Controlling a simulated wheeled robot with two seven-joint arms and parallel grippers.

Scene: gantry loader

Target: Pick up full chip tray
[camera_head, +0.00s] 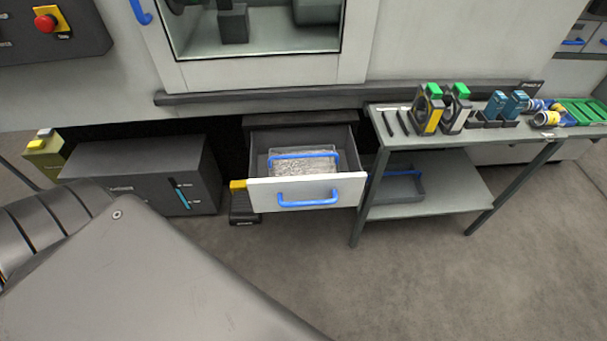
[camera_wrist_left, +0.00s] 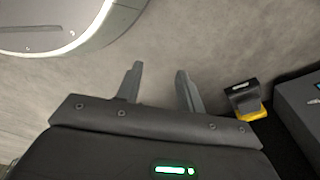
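The full chip tray (camera_head: 304,163) sits inside an open drawer (camera_head: 308,192) under the machine. It is heaped with silvery chips and has a blue bar handle (camera_head: 303,156) across it. The drawer has a white front with its own blue handle. My left gripper (camera_wrist_left: 158,80) shows in the left wrist view, its two fingers apart with nothing between them, above bare floor. The tray is not in that view. The left gripper does not show in the head view, where a grey part of my arm fills the lower left. My right gripper is in neither view.
A table (camera_head: 430,207) stands right of the drawer with tools on top and a dark tray (camera_head: 400,186) on its lower shelf. A dark box (camera_head: 140,175) stands left. A black and yellow pedal (camera_wrist_left: 245,100) is on the floor beside the drawer. The floor in front is clear.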

